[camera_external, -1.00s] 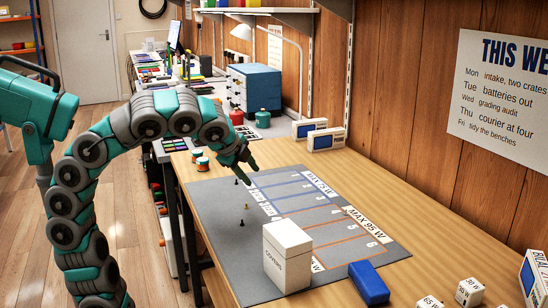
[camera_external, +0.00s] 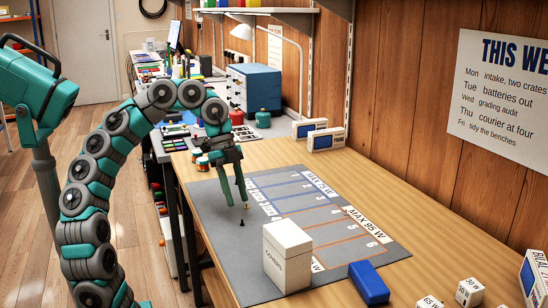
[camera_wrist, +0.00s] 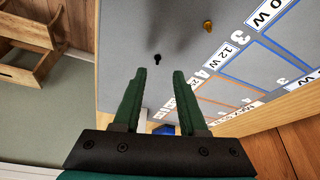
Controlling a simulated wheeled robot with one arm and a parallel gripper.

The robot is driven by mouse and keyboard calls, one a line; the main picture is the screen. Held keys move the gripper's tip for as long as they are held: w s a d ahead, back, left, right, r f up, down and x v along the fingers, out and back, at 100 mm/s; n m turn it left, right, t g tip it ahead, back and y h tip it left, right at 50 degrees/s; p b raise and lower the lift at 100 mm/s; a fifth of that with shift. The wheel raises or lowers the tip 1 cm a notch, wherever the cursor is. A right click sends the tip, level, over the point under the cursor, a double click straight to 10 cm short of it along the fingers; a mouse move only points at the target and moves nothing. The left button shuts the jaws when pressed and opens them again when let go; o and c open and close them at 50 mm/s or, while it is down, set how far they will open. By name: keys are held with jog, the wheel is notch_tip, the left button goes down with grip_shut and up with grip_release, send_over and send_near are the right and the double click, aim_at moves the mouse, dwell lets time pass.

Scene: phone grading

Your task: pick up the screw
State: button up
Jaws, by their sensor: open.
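A small black screw (camera_external: 241,222) stands on the grey mat (camera_external: 215,220), in front of my gripper. A small brass-coloured screw (camera_external: 247,207) stands just right of my fingertips, partly hidden by them. My gripper (camera_external: 238,204) is open and empty, pointing down over the left part of the mat. In the wrist view the black screw (camera_wrist: 157,59) lies just beyond the gap between my open fingertips (camera_wrist: 160,74). The brass screw (camera_wrist: 208,26) is farther up and to the right there. Another dark screw seen earlier behind these two is not visible now.
A white box (camera_external: 287,258) and a blue block (camera_external: 369,283) stand at the mat's near edge. Numbered lanes (camera_external: 310,200) cover the mat's right part. The mat's near left is clear.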

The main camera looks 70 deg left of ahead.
aim_at(240, 224)
jog(key=shift+s+x, duration=0.15)
jog(key=shift+x, duration=0.95)
jog(key=shift+s+x, duration=0.1)
jog(key=shift+x, duration=1)
jog(key=shift+w+d+f, duration=0.1)
jog(key=shift+d+f, duration=0.25)
jog(key=shift+f, duration=0.05)
grip_shut()
